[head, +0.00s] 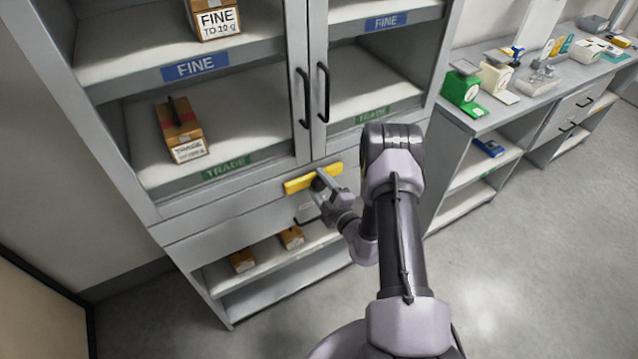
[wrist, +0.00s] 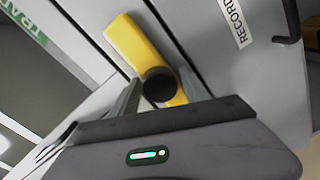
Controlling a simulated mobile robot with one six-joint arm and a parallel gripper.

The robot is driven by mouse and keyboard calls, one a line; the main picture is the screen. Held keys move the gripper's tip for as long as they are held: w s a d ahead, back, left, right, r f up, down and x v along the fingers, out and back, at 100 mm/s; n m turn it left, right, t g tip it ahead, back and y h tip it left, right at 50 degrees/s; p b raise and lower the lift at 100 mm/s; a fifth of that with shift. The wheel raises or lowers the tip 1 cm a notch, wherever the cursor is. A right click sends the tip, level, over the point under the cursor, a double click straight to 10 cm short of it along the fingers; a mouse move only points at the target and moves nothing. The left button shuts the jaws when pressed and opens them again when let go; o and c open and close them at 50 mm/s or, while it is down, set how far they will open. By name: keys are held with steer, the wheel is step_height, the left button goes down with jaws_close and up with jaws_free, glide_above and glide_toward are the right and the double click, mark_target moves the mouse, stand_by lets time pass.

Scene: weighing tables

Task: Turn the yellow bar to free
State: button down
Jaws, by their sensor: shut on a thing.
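The yellow bar (head: 303,183) lies nearly level across the cabinet front, just under the two glass-like doors, tilted slightly up to the right in the head view. In the wrist view the yellow bar (wrist: 135,42) runs from upper left to lower right, with a round black knob (wrist: 160,84) on it. My gripper (head: 322,184) is at the bar's right part. Its two fingers (wrist: 158,92) stand on either side of the black knob and are shut on it. The lower right end of the bar is partly hidden behind a finger.
Two doors with black handles (head: 324,92) stand above the bar. A drawer labelled RECORD (wrist: 232,22) is beside it, with a black handle (wrist: 287,22). Boxes (head: 291,237) sit on the shelf below. A bench (head: 483,118) with scales stands at right.

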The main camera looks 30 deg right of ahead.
steer(key=shift+m, duration=0.3)
steer(key=c, duration=0.8)
jaws_free()
steer(key=shift+c, duration=0.2)
steer(key=s+p, duration=0.1)
steer(key=s, duration=1.6)
steer(key=shift+s+d+r, duration=0.2)
steer(key=shift+d+r, duration=0.1)
steer(key=shift+d, duration=0.05)
